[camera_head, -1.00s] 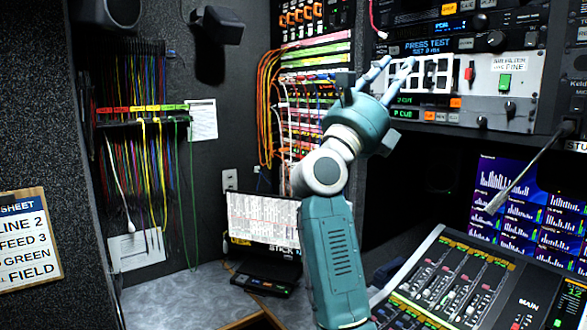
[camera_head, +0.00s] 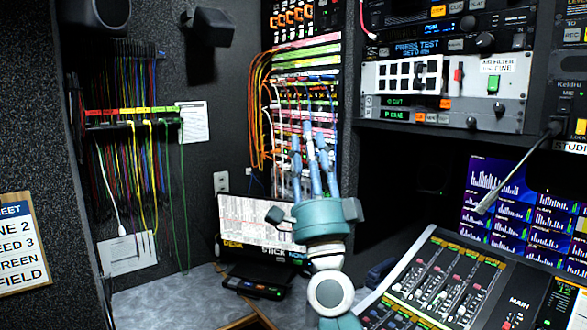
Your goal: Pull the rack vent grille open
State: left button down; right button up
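The rack vent grille (camera_head: 408,77) is a white frame with black openings, on the pale panel labelled for an air filter, upper right of the head view. It looks flush with the panel. My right gripper (camera_head: 313,152) is left of and below the grille, clearly apart from it. Its blue-grey fingers point up, extended and spread, with nothing between them, in front of the patch cables as seen here. My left gripper is out of view.
A red switch (camera_head: 458,75) and a green switch (camera_head: 493,84) sit right of the grille. Orange patch cables (camera_head: 258,105) hang left of my gripper. A mixing console (camera_head: 440,285) fills the lower right. A microphone (camera_head: 487,203) juts in at the right.

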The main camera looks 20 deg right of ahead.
jog(key=shift+w+a+f+n+g+y, duration=0.1)
jog(key=shift+a+f+n+g+y, duration=0.15)
jog(key=shift+a+f+n+y, duration=0.4)
jog(key=shift+w+a+f+n+g+y, duration=0.1)
jog(key=shift+a+f+n+g+y, duration=0.15)
jog(key=shift+f+n+y, duration=0.7)
jog(key=shift+a+f+n+g+y, duration=0.2)
jog(key=shift+a+f+n+y, duration=0.3)
jog(key=shift+f+n+y, duration=0.3)
jog(key=shift+r, duration=0.1)
